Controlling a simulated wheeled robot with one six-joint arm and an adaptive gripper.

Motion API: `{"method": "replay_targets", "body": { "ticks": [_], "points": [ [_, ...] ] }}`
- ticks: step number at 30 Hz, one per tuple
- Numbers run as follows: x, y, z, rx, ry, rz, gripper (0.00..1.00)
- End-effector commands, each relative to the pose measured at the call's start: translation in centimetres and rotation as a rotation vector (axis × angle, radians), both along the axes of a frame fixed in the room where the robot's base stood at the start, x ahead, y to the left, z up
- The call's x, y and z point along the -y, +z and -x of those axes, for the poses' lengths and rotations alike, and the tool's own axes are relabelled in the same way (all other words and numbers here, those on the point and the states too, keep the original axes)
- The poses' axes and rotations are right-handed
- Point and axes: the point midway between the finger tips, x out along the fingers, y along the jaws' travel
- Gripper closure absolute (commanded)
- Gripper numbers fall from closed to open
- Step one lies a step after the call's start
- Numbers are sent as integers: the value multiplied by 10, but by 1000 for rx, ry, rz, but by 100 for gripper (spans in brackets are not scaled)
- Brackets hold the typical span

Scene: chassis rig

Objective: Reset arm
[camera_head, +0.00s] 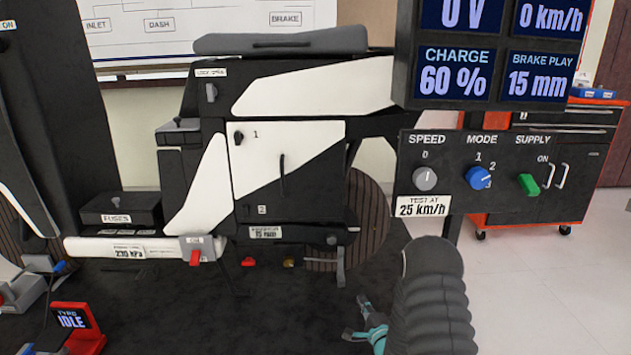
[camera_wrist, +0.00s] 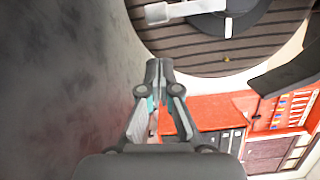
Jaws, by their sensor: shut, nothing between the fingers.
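My gripper (camera_head: 359,318) shows low in the head view, right of centre, with teal parts beside my dark ribbed arm sleeve. It is in front of the black and white rig (camera_head: 290,165) and above the dark mat, apart from the control panel (camera_head: 450,200). In the wrist view my gripper (camera_wrist: 155,73) has its fingertips together with nothing between them. Beyond the tips are a dark ribbed round part (camera_wrist: 215,50) and a grey surface on the left.
The control panel has a grey speed knob (camera_head: 425,179), a blue mode knob (camera_head: 478,178) and a green supply switch (camera_head: 528,184). A display (camera_head: 495,50) hangs above it. A red tool cabinet (camera_head: 545,205) stands behind. A red TYRE stand (camera_head: 85,340) reads IDLE. Open floor lies at right.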

Motion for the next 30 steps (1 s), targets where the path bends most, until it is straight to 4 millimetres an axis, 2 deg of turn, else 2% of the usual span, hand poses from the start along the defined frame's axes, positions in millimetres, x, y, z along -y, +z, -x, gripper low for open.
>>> {"method": "replay_targets", "body": {
  "ticks": [1, 7, 14, 23, 30],
  "points": [
    [0, 19, -5, -5, -7, 52, 100],
    [4, 74, -14, -76, -29, 293, 100],
    [9, 136, -2, -166, -37, 550, 100],
    [14, 208, 44, -297, -2, 846, 100],
    [15, 254, 104, -403, 71, 1050, 100]
  ]
}}
